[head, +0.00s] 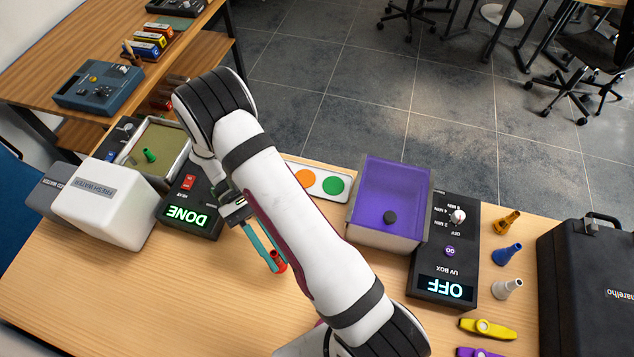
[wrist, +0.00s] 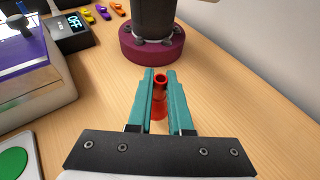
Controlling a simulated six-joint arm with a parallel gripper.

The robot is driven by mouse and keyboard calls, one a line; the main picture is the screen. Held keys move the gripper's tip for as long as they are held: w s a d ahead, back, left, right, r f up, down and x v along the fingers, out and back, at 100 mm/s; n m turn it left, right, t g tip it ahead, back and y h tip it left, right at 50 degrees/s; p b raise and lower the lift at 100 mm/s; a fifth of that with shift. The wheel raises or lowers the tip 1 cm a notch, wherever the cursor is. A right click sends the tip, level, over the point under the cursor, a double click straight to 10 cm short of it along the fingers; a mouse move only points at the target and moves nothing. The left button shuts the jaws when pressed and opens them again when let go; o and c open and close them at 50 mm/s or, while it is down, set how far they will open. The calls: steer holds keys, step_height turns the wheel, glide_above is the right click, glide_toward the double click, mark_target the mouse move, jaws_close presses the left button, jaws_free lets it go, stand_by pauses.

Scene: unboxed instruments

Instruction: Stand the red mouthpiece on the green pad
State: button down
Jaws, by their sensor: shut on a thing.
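The red mouthpiece (head: 279,262) is between the teal fingers of my gripper (head: 272,258), over the bare wood left of the arm in the head view. In the wrist view my gripper (wrist: 159,78) is shut on the red mouthpiece (wrist: 159,106), its round open end facing the camera. I cannot tell whether it touches the table. The green pad (head: 333,185) is a green disc at the right end of a white strip, beside an orange disc (head: 305,178), with nothing on it. The green pad (wrist: 11,162) also shows at the wrist view's lower left.
A bath (head: 134,151) with a green mouthpiece and a control (head: 190,212) reading DONE are left.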

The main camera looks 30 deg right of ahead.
steer(key=w+d+r+n+t+h, duration=0.3)
steer(key=w+d+n+t+h, duration=0.3)
steer(key=d+n+t, duration=0.3)
steer(key=w+d+r+n+t+h, duration=0.3)
steer(key=w+d+n+t+h, duration=0.3)
steer(key=d+n, duration=0.4)
steer(key=shift+m+y, duration=0.3)
steer(key=shift+m, duration=0.2)
steer(key=f, duration=0.6)
steer(key=d+f, duration=0.1)
steer(key=f, duration=0.2)
steer(key=c, duration=0.8)
jaws_free()
steer(key=shift+c, duration=0.2)
